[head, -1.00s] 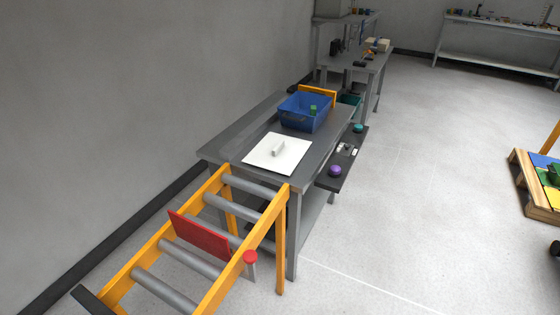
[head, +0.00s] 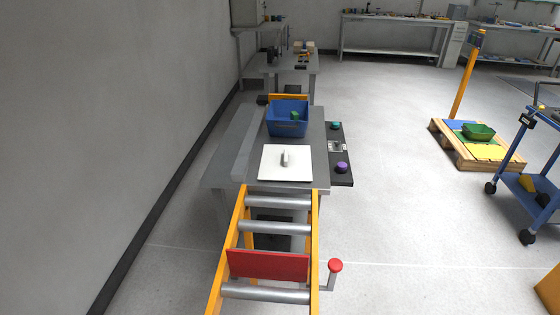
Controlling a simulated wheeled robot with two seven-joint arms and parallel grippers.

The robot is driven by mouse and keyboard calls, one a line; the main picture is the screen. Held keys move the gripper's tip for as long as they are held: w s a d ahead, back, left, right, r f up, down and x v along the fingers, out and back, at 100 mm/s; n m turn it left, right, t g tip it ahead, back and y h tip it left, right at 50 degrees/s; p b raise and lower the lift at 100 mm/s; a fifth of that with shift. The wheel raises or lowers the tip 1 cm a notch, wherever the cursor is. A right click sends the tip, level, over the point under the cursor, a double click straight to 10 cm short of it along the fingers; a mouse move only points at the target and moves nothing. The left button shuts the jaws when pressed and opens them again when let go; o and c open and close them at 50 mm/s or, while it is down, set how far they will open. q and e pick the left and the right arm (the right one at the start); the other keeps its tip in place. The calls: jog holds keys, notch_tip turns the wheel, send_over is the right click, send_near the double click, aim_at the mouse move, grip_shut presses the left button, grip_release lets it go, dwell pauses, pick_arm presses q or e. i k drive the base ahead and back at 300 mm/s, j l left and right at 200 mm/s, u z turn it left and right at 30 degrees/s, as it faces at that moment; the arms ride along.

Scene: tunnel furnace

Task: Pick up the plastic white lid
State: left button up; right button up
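The white lid (head: 271,169) is a flat square plate with a raised handle (head: 285,158) at its middle. It lies on the near part of the grey table (head: 232,172), close to the table's edge at the roller conveyor. A blue bin (head: 288,120) with a green object (head: 295,115) in it stands just behind the lid. Neither of my grippers shows in the head view.
A yellow roller conveyor (head: 265,229) with a red plate (head: 268,265) and a red-topped post (head: 335,267) meets the table's near side. A button panel (head: 342,165) is on the table's right. A pallet (head: 447,150) and blue cart (head: 519,187) stand right. Floor between is clear.

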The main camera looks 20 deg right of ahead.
aim_at(279, 162)
jog(key=i+j+z, duration=0.15)
jog(key=j, duration=0.3)
jog(key=i+j+z, duration=0.2)
jog(key=j, duration=0.3)
jog(key=i+j+z, duration=0.15)
jog(key=j, duration=0.35)
jog(key=j+z, duration=0.2)
jog(key=j, duration=0.3)
jog(key=i+j+z, duration=0.25)
jog(key=i+j, duration=0.15)
jog(key=i+j+z, duration=0.3)
jog(key=i+j, duration=0.15)
jog(key=i+j+z, duration=0.25)
jog(key=j, duration=0.4)
jog(key=i, duration=0.1)
